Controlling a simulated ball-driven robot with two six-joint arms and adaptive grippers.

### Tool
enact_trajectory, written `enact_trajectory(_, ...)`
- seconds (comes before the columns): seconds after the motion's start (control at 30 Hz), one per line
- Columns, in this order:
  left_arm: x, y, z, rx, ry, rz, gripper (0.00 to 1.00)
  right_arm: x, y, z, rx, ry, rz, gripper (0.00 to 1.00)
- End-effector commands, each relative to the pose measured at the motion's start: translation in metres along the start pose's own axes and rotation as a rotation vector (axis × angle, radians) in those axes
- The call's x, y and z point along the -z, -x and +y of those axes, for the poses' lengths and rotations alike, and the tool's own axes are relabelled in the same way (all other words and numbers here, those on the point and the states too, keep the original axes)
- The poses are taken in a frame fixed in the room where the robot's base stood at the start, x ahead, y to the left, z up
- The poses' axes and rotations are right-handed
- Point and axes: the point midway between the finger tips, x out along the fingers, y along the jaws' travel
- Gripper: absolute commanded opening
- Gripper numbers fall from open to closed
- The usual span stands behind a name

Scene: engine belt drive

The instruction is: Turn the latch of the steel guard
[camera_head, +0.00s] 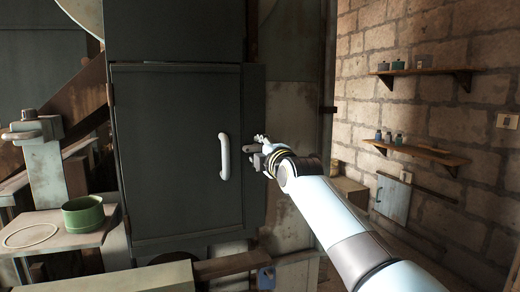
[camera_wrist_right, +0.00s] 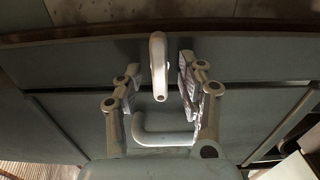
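The steel guard (camera_head: 176,150) is a dark grey-green door, upright and shut, with a pale vertical handle (camera_head: 224,157). The handle also shows in the right wrist view (camera_wrist_right: 165,138). The latch (camera_wrist_right: 158,66) is a pale rounded lever near the door's edge in the right wrist view. My right gripper (camera_head: 258,146) is at the guard's right edge, right of the handle. In the right wrist view its open fingers (camera_wrist_right: 160,74) stand on either side of the latch, with gaps on both sides. In the head view the gripper mostly hides the latch. My left gripper is not in view.
At left, a pale bench (camera_head: 62,240) carries a green pot (camera_head: 83,215) and a thin ring (camera_head: 30,235). Two wall shelves (camera_head: 424,72) (camera_head: 420,151) with small containers hang on the brick wall at right. A rusty post (camera_head: 328,110) stands right of the guard.

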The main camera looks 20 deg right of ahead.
Motion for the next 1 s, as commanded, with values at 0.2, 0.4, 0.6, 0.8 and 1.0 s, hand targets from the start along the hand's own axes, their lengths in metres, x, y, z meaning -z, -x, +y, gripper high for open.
enact_trajectory(0.2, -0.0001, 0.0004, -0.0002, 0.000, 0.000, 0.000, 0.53, -0.0001, -0.0044, -0.0003, 0.000, 0.000, 0.000, 0.39)
enact_trajectory(0.4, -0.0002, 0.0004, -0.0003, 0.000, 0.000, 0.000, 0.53, -0.0001, -0.0041, -0.0004, 0.000, 0.000, 0.000, 0.30)
enact_trajectory(0.6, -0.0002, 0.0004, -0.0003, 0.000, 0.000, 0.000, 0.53, 0.0000, -0.0040, -0.0005, 0.000, -0.001, 0.000, 0.04)
enact_trajectory(0.8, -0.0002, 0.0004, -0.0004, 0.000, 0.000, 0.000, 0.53, 0.0000, -0.0039, -0.0007, 0.001, -0.001, 0.000, 0.00)
enact_trajectory(1.0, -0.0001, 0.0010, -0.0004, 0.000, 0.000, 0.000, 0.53, 0.0000, -0.0039, -0.0009, 0.002, -0.024, 0.000, 0.00)
